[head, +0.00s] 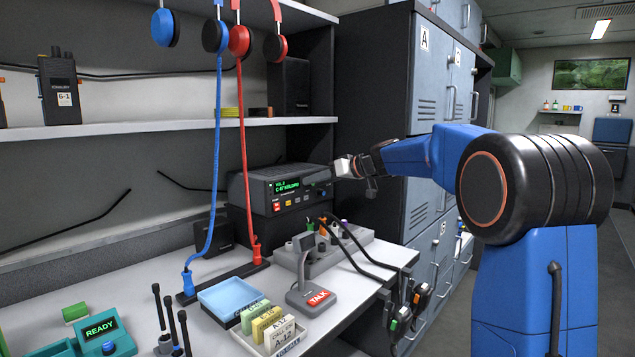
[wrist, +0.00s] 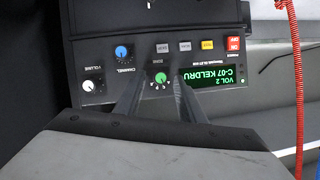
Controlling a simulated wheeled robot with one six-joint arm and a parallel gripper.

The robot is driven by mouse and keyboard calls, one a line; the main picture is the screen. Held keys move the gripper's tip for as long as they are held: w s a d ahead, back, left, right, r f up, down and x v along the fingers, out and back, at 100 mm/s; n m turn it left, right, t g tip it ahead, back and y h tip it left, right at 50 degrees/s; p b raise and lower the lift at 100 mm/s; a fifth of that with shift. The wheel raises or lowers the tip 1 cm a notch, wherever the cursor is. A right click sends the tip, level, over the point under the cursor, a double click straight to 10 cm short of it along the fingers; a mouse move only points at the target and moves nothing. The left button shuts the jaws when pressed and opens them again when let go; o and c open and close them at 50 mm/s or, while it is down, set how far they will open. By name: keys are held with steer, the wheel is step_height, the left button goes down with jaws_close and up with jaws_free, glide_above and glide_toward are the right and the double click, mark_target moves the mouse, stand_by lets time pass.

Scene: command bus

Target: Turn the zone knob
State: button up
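The radio (head: 258,190) sits at the back of the desk, its green display lit. In the wrist view its front panel (wrist: 205,45) appears upside down. The zone knob (wrist: 162,78) is small and green with a white pointer mark and small letters around it. My gripper (wrist: 160,84) is open, with one finger on each side of the zone knob in the picture. I cannot tell whether the fingers touch it. In the head view my gripper (head: 343,168) is at the right end of the radio front, and hides part of that end.
A blue channel knob (wrist: 121,52) and a white volume knob (wrist: 88,86) are close to the zone knob. The display (wrist: 213,75) reads VOL 2, C-07 KELDRU. Below stand a TALK microphone (head: 311,296) and a grey holder with cables. Grey lockers (head: 440,90) flank my arm.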

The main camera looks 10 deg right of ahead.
steer(key=shift+c, duration=0.6)
jaws_close()
steer(key=shift+d+m+y, duration=0.1)
steer(key=shift+m+y, duration=0.2)
steer(key=shift+w+d+f+m+y, duration=0.1)
steer(key=shift+f+m+y, duration=0.15)
steer(key=shift+m+y, duration=1.3)
steer(key=shift+w+d+f+m+y, duration=0.1)
steer(key=shift+f+m+y, duration=0.3)
steer(key=shift+m, duration=2.05)
steer(key=shift+w+d+f+m+y, duration=0.1)
steer(key=shift+m+y, duration=1.05)
steer(key=shift+m, duration=0.85)
